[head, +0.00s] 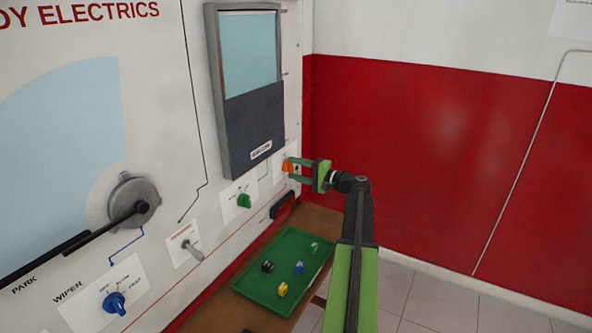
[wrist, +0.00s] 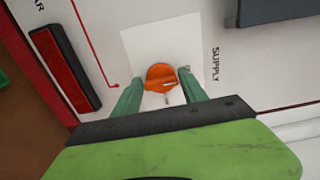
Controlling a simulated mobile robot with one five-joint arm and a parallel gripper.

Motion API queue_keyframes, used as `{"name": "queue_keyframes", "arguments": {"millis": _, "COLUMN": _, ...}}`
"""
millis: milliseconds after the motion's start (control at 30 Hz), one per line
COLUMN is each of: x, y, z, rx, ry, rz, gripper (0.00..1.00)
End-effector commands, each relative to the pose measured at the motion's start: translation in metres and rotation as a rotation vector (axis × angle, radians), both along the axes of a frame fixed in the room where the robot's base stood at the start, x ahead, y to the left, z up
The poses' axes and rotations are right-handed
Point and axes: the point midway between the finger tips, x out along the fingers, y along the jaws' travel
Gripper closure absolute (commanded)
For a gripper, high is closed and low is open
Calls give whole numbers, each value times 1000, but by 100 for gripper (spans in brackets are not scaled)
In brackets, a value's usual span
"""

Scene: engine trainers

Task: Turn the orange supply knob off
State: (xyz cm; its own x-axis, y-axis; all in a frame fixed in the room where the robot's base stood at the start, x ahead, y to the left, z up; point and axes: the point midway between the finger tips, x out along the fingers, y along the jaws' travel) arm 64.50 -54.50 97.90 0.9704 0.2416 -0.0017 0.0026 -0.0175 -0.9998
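The orange supply knob (head: 288,166) is on the upright white panel, below and right of the framed window. In the wrist view the knob (wrist: 161,77) sits on a white plate beside the word SUPPLY. My gripper (head: 292,171) is at the knob. In the wrist view its green fingers (wrist: 160,85) are apart, one on each side of the knob's lower part. The right finger is very close to the knob and the left has a small gap. I cannot tell whether either touches it.
A green knob (head: 244,201), a toggle switch (head: 192,250) and a blue knob (head: 115,303) are on the panel to the left. A red-and-black block (wrist: 66,68) is beside the supply plate. A green tray (head: 262,291) with several small parts lies on the bench below.

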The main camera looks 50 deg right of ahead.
Motion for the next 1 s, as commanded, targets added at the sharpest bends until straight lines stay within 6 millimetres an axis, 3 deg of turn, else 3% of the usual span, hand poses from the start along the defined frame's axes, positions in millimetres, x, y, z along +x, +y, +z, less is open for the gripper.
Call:
{"name": "queue_keyframes", "arguments": {"millis": 133, "x": 0, "y": 0, "z": 0, "rx": 1, "ry": -1, "rz": -1, "gripper": 32}}
{"name": "queue_keyframes", "arguments": {"millis": 467, "x": -4, "y": -2, "z": 0, "rx": 2, "ry": -1, "rz": -2, "gripper": 32}}
{"name": "queue_keyframes", "arguments": {"millis": 567, "x": -19, "y": -5, "z": 0, "rx": 2, "ry": -2, "rz": -4, "gripper": 32}}
{"name": "queue_keyframes", "arguments": {"millis": 1000, "x": -134, "y": -34, "z": 0, "rx": 2, "ry": -1, "rz": -4, "gripper": 32}}
